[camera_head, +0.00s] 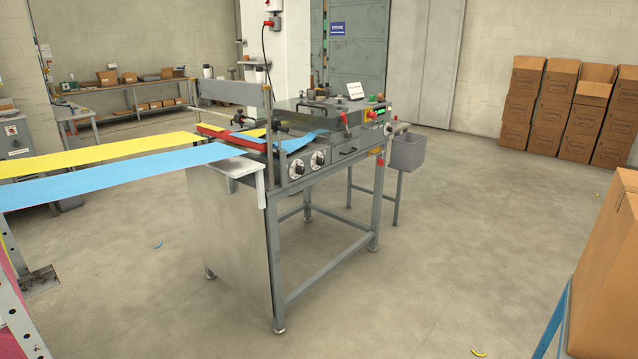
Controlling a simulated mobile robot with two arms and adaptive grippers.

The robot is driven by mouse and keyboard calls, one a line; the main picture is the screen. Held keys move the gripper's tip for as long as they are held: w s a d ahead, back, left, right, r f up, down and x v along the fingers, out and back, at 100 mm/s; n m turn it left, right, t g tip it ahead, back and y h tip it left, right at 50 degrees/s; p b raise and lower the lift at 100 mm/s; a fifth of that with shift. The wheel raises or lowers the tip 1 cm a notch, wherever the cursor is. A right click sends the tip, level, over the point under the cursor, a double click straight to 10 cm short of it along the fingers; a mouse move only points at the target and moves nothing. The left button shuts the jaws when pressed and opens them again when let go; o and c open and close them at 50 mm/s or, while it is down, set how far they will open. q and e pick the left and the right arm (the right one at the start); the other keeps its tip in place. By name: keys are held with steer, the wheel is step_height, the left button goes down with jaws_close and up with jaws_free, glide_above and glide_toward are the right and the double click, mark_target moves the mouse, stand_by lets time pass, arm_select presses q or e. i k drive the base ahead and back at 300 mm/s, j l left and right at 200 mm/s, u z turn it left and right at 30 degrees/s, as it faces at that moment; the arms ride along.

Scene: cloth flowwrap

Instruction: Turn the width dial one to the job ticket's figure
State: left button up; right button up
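Two round dials sit on the grey front panel of the flow-wrap machine (345,153) in the middle of the view. The left dial (298,168) and the right dial (319,159) have light faces with dark centres. Their marks are too small to read, and I cannot tell which is width dial one. A small white card (355,90) stands on top of the machine; its writing is unreadable, so I cannot tell whether it is the job ticket. Neither of my grippers is in view.
Yellow (95,157) and blue (110,181) cloth strips run into the machine from the left. A grey bin (406,152) hangs at its right end. A cardboard box (608,270) stands at the near right. The floor (440,260) before the machine is mostly clear.

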mark_target(300, 170)
steer(key=i+l+u, duration=0.1)
steer(key=i+l, duration=0.15)
steer(key=i, duration=0.2)
steer(key=i+l+u, duration=0.1)
steer(key=i+l, duration=0.6)
steer(key=i, duration=0.15)
steer(key=i+l, duration=0.75)
steer(key=i, duration=0.25)
steer(key=i+l, duration=0.4)
steer(key=i, duration=0.15)
